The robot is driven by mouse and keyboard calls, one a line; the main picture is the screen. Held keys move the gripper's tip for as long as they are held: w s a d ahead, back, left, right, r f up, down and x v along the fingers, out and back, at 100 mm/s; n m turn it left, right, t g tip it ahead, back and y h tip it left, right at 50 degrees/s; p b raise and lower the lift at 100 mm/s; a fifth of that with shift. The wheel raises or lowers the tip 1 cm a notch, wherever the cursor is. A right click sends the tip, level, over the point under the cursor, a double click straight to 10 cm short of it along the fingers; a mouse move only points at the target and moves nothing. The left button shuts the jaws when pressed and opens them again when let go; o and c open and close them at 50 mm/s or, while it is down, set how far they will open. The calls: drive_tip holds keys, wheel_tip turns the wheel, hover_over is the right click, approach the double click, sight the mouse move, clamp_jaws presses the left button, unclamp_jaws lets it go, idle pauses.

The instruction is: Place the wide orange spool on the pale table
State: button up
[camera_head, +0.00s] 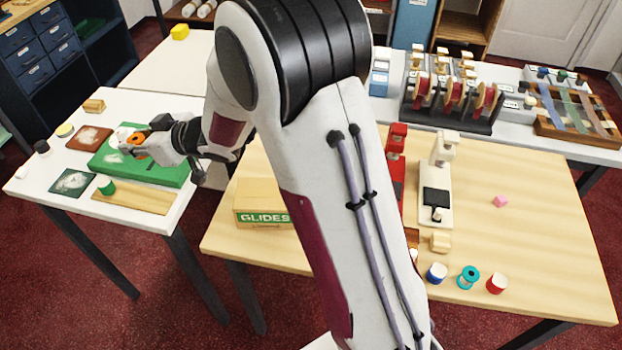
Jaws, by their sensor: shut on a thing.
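The orange spool (134,138) is in my gripper (137,144) at the left, over a green slab or box (152,176) on the white, pale table (22,184). My gripper is shut on the spool, and its fingers and my arm hide part of it. I cannot tell whether the spool touches the green surface or hangs just above it. A green spool (106,185) stands at the near edge of this table, by a wooden board (140,198).
The white table also bears a dark green square (73,181), a brown square (88,137), a wooden block (94,106) and small round items. A wooden table (530,230) at the right holds a GLIDES box (262,217), spools and a cream machine (437,200). My arm hides the middle.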

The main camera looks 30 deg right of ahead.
drive_tip(key=d+m+t+h, duration=0.2)
drive_tip(key=d+m+h, duration=0.75)
drive_tip(key=d, duration=3.95)
wheel_tip(320, 180, down, 11)
drive_tip(key=shift+w+d+r+n, duration=0.2)
drive_tip(key=shift+w+n, duration=0.25)
drive_tip(key=shift+f, duration=3.1)
drive_tip(key=shift+f, duration=1.85)
